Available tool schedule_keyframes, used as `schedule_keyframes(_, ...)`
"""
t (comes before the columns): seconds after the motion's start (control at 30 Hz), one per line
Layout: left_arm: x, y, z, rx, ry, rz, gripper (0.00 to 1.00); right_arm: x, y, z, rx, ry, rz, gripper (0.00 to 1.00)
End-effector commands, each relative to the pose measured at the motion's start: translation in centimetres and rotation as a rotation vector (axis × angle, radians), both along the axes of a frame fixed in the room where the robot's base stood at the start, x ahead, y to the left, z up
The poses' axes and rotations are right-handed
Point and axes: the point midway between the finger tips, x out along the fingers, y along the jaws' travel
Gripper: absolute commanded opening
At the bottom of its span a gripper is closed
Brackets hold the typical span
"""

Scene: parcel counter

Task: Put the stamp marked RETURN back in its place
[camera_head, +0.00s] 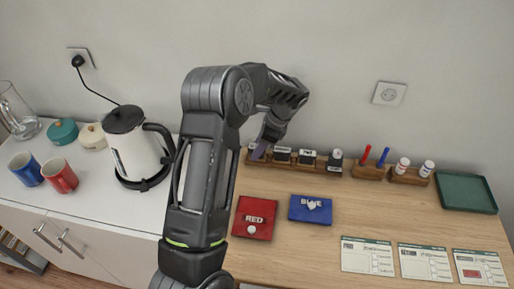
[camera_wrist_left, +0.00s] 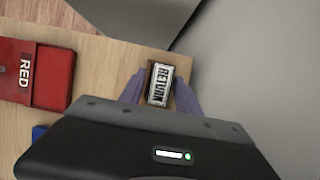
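The RETURN stamp (camera_wrist_left: 160,84) shows in the left wrist view, its white label facing up. It stands upright between the two purple fingers of my left gripper (camera_wrist_left: 160,92). The fingers are close to its sides; whether they press on it I cannot tell. In the head view my left gripper (camera_head: 262,150) is at the left end of the wooden stamp rack (camera_head: 296,166) and partly hides that end. Several other stamps (camera_head: 307,157) stand in the rack to the right. Whether the RETURN stamp is fully seated is hidden. My right gripper is not in view.
Small holders with markers (camera_head: 368,172) and bottles (camera_head: 410,177), then a green tray (camera_head: 465,192), are to the right. Cards (camera_head: 368,256) lie at the front right. A kettle (camera_head: 133,150) stands left.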

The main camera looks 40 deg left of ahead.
Motion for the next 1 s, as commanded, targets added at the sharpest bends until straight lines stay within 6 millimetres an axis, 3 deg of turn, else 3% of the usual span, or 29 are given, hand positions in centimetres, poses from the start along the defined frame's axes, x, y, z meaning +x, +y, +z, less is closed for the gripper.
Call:
schedule_keyframes(0.4,0.7,-1.2,3.7,0.000,0.000,-0.001,0.39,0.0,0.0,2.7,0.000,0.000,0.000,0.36)
schedule_keyframes(0.8,0.8,-1.5,4.2,0.000,0.000,-0.001,0.39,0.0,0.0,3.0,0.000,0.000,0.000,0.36)
schedule_keyframes(1.0,0.8,-1.5,4.2,0.000,0.000,0.000,0.54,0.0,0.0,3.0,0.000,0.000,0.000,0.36)
